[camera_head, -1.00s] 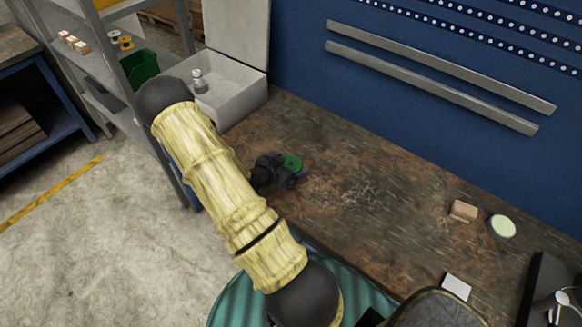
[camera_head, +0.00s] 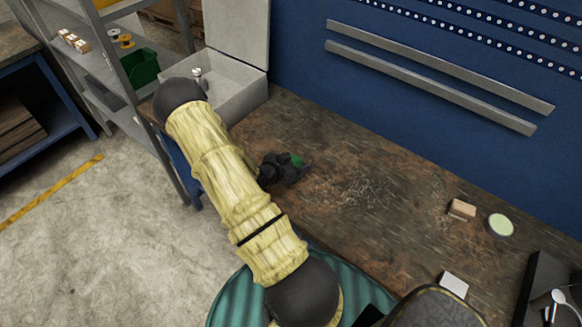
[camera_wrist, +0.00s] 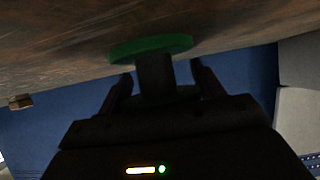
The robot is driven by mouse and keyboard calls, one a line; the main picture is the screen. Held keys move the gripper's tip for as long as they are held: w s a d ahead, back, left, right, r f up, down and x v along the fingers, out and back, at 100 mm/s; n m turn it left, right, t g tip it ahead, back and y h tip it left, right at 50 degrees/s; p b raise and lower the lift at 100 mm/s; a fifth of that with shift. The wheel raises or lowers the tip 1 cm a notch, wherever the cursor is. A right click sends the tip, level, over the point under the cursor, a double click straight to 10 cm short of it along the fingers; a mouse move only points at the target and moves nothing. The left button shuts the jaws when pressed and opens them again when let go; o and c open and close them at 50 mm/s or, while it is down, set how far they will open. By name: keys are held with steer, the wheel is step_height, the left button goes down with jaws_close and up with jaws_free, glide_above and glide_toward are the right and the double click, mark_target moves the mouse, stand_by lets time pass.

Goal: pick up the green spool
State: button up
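The green spool shows in the head view (camera_head: 296,160) on the brown workbench, left of the middle and mostly covered by my gripper (camera_head: 291,167). In the wrist view the spool (camera_wrist: 150,47) has a green flange toward the bench top and a dark core. My gripper (camera_wrist: 161,72) has its two dark fingers on either side of the core, with a gap visible at the right finger. The fingers look open around the spool; contact with the core is not clear. The far flange is partly hidden behind the gripper body.
A grey open box (camera_head: 235,93) stands behind my arm at the bench's left end. A brown block (camera_head: 462,208), a pale green-topped round item (camera_head: 501,225) and a white block (camera_head: 454,284) lie to the right. The bench middle (camera_head: 380,190) is clear.

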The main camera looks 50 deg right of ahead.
mark_target(294, 160)
steer(key=shift+c, duration=1)
step_height(294, 160, up, 10)
steer(key=shift+b, duration=0.55)
